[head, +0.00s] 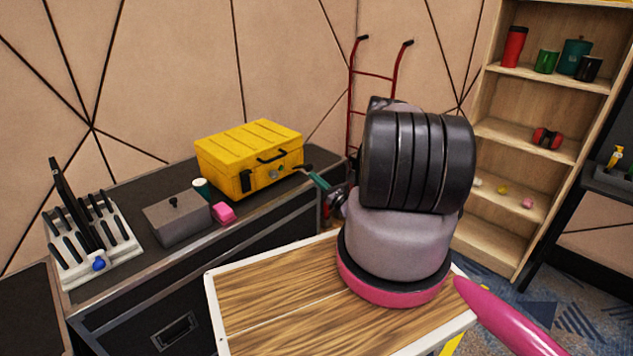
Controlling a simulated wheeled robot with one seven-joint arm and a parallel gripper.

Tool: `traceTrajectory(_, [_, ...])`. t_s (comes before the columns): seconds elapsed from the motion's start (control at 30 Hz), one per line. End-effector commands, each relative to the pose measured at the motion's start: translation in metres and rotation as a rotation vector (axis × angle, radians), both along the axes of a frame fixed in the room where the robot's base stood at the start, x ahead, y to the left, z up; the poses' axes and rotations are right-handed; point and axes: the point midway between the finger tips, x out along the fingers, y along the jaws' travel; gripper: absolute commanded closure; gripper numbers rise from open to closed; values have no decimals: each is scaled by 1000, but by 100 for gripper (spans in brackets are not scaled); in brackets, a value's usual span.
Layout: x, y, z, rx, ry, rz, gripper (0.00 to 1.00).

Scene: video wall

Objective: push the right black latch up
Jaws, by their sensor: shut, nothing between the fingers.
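A yellow toolbox (243,157) stands shut on the dark cabinet, with a black handle (271,156) on its front. Its left black latch (246,181) shows clearly on the front. The right black latch (298,157) is small at the front's right end; its exact position is hard to tell. My gripper (297,168) reaches in from the right, with its fingers shut and empty. The tip is at the right part of the toolbox front, just below the right latch. I cannot tell whether it touches the latch. My own arm hides most of the wrist.
A grey box (177,219), a pink block (223,213) and a dark green cup (201,188) sit left of the toolbox. A white rack (97,240) stands farther left. A wooden-topped table (262,292) is in front; a red hand truck (373,75) stands behind.

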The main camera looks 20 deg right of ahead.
Motion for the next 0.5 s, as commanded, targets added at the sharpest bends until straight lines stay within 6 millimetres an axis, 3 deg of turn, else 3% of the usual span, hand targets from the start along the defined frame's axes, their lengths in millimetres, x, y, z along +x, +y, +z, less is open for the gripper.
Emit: traceTrajectory(0.5, [0, 0, 7, -22, 59, 1, 100])
